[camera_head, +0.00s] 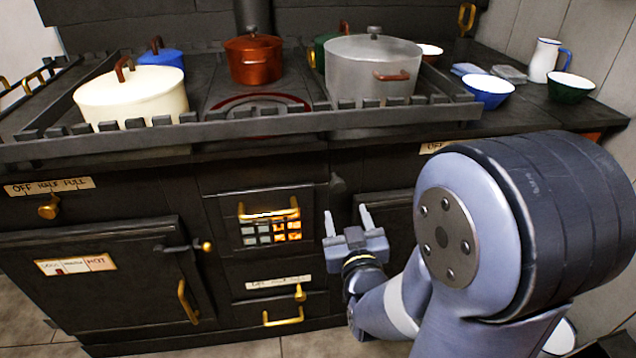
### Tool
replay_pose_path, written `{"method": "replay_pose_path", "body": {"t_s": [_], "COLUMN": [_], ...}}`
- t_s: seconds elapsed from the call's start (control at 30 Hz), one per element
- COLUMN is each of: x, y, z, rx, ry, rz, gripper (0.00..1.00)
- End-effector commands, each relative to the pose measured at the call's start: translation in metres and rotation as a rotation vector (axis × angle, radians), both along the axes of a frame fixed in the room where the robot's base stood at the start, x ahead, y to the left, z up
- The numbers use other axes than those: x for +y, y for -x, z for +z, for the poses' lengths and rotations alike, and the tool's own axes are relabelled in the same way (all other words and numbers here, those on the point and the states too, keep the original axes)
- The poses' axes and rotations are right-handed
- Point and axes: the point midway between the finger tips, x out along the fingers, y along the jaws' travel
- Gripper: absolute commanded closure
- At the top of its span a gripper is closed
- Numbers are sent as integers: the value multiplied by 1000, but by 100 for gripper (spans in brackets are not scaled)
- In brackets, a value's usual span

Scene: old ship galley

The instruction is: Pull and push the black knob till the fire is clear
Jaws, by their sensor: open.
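The black stove (100,220) fills the view. A small dark knob-like shape (338,185) sticks out of its front, just right of the firebox; against the black metal its outline is hard to make out. The firebox grate (265,232) glows orange, more on its right side, while its left panes look grey. My gripper (346,212) is open and empty, fingers pointing up toward the stove front. In the picture it lies right of the grate and just below the dark shape. Its distance from the stove is hard to judge.
A railing (230,122) edges the stove top, behind which stand a cream pot (130,92), a red pot (254,62) and a grey pot (372,68). Brass handles (188,302) stick out in front. Bowls and a white jug (543,60) stand at right.

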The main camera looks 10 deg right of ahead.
Motion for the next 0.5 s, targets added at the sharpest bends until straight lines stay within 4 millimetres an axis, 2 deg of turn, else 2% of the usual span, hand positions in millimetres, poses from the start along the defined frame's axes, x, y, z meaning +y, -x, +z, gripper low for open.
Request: {"method": "replay_pose_path", "body": {"t_s": [0.17, 0.5], "x": [-2, -5], "y": [-8, -68], "z": [-1, -1], "rx": [2, 0], "ry": [27, 25], "rz": [-7, -6], "gripper": [46, 46]}}
